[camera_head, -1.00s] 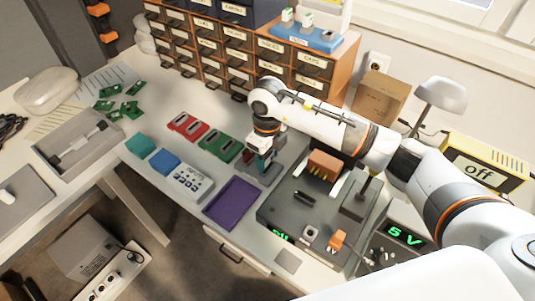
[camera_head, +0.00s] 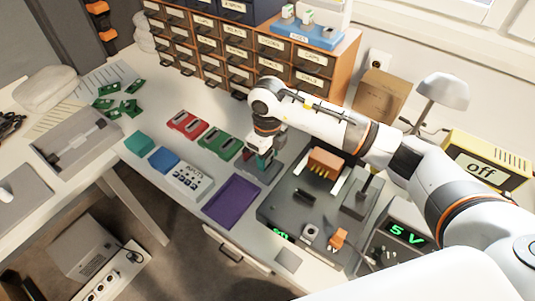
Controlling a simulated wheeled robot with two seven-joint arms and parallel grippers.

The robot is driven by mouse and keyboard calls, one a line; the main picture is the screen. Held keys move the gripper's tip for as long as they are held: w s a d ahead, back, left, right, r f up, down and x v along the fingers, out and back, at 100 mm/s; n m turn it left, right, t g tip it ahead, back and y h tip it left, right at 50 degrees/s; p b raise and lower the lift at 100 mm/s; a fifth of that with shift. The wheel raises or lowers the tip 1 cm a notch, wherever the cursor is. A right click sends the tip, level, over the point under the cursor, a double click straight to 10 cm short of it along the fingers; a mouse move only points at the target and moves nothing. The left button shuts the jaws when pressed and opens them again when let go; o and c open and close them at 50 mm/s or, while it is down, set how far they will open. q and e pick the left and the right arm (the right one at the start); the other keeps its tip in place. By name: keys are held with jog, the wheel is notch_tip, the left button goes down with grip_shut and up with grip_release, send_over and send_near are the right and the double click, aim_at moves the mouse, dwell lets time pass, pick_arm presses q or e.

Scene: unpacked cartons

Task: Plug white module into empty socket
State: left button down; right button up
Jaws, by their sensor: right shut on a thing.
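My right gripper (camera_head: 262,160) points down at the dark grey holder (camera_head: 270,174) beside the green tray. It is shut on a small module, mostly hidden by the fingers; its colour is hard to make out. Whether the module touches the holder I cannot tell. A small whitish module (camera_head: 311,232) sits on the near part of the dark test board (camera_head: 283,208), with an orange module (camera_head: 338,238) to its right. A black slot-like part (camera_head: 304,195) lies on the board. I cannot tell for certain which socket is empty. My left gripper is not in view.
A red tray (camera_head: 187,124), a green tray (camera_head: 220,144), a white keypad box (camera_head: 190,181) and a purple tray (camera_head: 231,202) lie left of the board. A blue rack (camera_head: 308,35) with small white-topped modules stands on the drawer cabinet (camera_head: 235,45). My right arm spans above the board's back.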

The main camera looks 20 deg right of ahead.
jog(key=shift+f, duration=0.3)
dwell(0.4)
jog(key=o, duration=1.3)
jog(key=shift+r, duration=0.15)
notch_tip(320, 180, up, 12)
jog(key=shift+f+b, duration=0.1)
jog(key=shift+b, duration=0.35)
